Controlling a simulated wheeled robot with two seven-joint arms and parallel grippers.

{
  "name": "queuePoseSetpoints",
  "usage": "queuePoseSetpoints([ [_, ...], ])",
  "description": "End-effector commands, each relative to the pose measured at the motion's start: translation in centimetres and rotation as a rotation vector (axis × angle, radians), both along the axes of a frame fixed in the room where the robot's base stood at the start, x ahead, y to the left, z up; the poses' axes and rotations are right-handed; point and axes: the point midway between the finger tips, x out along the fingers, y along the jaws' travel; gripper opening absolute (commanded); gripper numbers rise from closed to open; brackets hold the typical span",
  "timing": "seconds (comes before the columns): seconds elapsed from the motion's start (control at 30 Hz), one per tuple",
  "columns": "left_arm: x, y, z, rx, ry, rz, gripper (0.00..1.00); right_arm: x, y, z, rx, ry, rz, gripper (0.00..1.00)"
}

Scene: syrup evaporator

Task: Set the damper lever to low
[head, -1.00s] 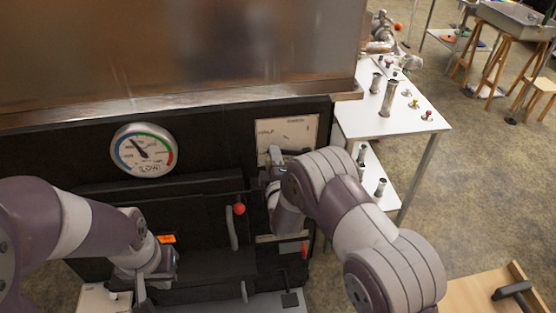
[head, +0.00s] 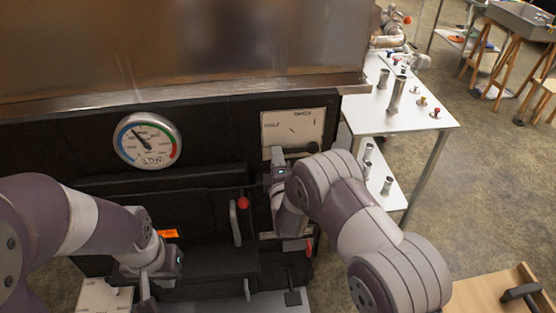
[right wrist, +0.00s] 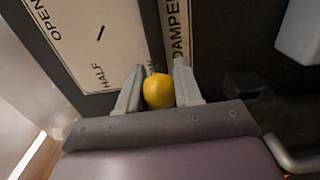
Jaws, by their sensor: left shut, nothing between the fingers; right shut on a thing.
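The damper plate (head: 292,126) is a pale panel on the dark front at the right; its lower part is partly covered by my right arm. In the right wrist view the plate (right wrist: 95,40) shows the words OPEN, HALF and DAMPER; a low mark cannot be read. My right gripper (right wrist: 158,68) is shut on a yellow round knob (right wrist: 158,92), seemingly the damper lever's, at the plate's edge. In the head view a dark bar (head: 300,149) crosses the plate's lower part beside this gripper. My left gripper (head: 148,287) is shut and empty, low at the left.
A round gauge (head: 147,140) is on the front at the left. A red-knobbed handle (head: 243,203) stands between my arms. A white table (head: 425,112) with metal cylinders is at the right, a wooden tray (head: 480,297) at the lower right.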

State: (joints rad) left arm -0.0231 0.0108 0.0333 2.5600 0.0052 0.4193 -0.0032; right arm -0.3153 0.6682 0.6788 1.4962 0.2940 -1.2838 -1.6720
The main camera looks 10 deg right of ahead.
Motion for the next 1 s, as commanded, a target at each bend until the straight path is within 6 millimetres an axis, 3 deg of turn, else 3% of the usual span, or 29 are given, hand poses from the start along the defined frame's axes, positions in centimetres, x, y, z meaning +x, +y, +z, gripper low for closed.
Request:
queuePoseSetpoints([
  [0.03,0.0,0.0,0.0,0.000,0.000,0.000,0.00,-0.1,0.2,-0.2,0.000,0.004,0.005,0.00],
  [0.07,0.0,0.0,0.0,0.000,0.000,0.000,0.00,-0.1,0.2,-0.2,0.000,0.004,0.005,0.41],
  [0.1,0.0,0.0,0.0,0.000,0.000,0.000,0.00,-0.1,0.2,-0.2,0.000,0.004,0.005,0.54],
  [0.13,0.0,0.0,0.0,0.000,0.000,0.000,0.00,-0.1,0.2,-0.2,0.000,0.004,0.005,0.60],
  [0.47,0.0,0.0,-0.1,0.000,0.000,0.000,0.00,-0.5,0.1,-0.2,0.001,0.003,0.002,0.60],
  [0.57,0.0,0.0,-0.4,0.000,0.000,0.000,0.00,-2.2,0.1,-0.2,0.001,0.004,0.003,0.60],
  [0.8,0.0,0.0,-1.1,0.000,0.000,0.000,0.00,-8.8,0.0,-0.2,0.000,0.004,0.005,0.60],
  [1.0,0.0,0.0,-1.4,0.000,0.000,0.000,0.00,-12.2,-0.1,-0.1,0.000,0.002,0.006,0.60],
])
